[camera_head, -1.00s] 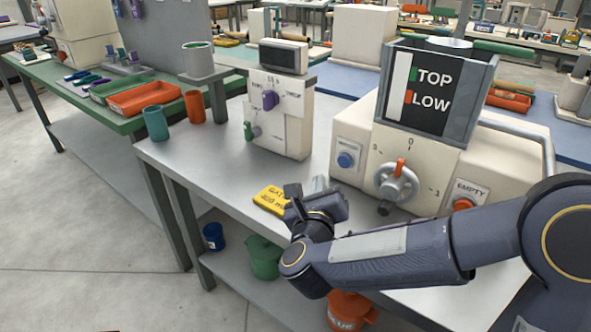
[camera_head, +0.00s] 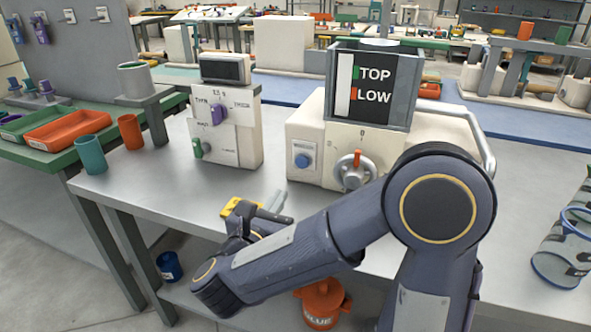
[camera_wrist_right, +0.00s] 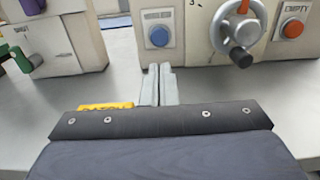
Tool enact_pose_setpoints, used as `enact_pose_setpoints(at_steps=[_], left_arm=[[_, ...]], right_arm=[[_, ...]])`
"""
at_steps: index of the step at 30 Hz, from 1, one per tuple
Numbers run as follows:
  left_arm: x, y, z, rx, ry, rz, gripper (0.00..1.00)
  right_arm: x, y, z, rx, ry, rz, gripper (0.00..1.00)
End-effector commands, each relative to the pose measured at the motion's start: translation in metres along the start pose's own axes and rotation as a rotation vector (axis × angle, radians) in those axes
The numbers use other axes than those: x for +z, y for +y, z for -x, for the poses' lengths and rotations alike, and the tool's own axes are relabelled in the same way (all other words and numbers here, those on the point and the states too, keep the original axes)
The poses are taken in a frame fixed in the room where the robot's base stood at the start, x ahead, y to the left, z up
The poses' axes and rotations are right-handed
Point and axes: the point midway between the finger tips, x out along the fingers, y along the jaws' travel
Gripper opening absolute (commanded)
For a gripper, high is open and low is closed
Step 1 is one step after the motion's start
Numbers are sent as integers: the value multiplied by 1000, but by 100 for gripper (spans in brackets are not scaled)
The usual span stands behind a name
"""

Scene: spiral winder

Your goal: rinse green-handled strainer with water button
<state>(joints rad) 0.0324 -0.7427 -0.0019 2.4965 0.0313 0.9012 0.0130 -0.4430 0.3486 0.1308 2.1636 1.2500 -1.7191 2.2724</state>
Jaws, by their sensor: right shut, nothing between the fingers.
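I cannot make out a green-handled strainer in either view. A blue round button (camera_head: 302,160) sits on the left front of the large cream machine (camera_head: 305,128); its label is too small to read. The same blue button shows in the wrist view (camera_wrist_right: 159,36). My right gripper (camera_head: 276,203) is low over the grey bench, in front of and below the blue button, apart from it. In the wrist view the right gripper's fingers (camera_wrist_right: 159,78) are together and empty, pointing toward the machine below the button. My left gripper is not in view.
A crank with an orange lever (camera_head: 354,170) and an orange button (camera_wrist_right: 291,28) are right of the blue button. A smaller machine (camera_head: 233,140) stands left. A see-through jug (camera_head: 560,262) is at the right edge.

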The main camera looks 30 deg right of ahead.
Motion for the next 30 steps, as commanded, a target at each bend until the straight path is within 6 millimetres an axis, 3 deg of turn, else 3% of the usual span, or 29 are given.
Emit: enact_pose_setpoints(at_steps=[9, 15, 21, 30], left_arm=[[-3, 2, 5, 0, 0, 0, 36], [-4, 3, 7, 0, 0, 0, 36], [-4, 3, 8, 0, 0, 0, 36], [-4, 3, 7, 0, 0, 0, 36]], right_arm=[[1, -1, -70, -5, 1, 1, 0], [1, 0, -102, -2, 0, 0, 0], [0, 0, -116, 0, 0, 1, 0], [0, 0, -117, 1, 0, 1, 0]])
